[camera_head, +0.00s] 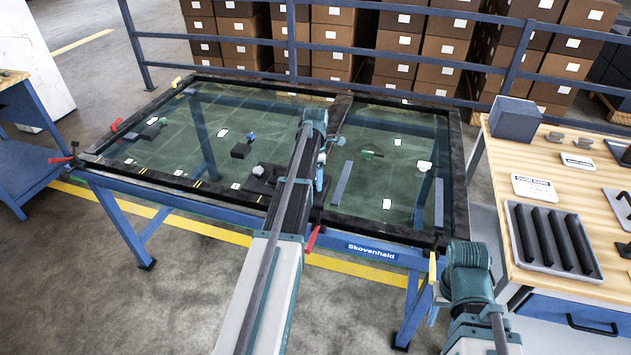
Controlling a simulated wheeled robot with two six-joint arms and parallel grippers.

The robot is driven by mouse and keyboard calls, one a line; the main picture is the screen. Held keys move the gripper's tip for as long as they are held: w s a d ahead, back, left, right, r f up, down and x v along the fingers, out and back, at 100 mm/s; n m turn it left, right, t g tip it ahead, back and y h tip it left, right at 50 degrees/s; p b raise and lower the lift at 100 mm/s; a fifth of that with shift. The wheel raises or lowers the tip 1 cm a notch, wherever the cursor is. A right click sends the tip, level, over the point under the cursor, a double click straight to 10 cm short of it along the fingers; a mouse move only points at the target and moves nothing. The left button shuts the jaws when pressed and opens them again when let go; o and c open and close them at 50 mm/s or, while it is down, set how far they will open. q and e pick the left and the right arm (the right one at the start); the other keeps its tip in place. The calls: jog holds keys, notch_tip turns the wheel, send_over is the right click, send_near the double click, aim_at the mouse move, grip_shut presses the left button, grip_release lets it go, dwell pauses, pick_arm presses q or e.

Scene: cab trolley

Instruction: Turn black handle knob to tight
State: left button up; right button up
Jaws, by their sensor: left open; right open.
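The glazed panel in its black frame (130,174) lies flat on a blue trolley (205,201). I cannot pick out the black handle knob for certain. A small dark fitting with a red lever (58,160) sits at the frame's left corner. A dark block (241,150) lies on the glass left of my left arm. My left gripper (321,182) is open over the panel's middle, partly hidden by my arm, with no object visible in it. My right arm's wrist shows near the frame's right front corner, but its gripper does not show.
A wooden workbench (500,180) at right carries a grey tray (512,222) of black bars and a dark blue box (515,118). Red levers also stand at the panel's left edge (115,124) and front edge (311,238). Blue railings and stacked cartons (405,48) close off the back.

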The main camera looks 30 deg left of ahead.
pick_arm(q)
grip_shut()
dwell(0.3)
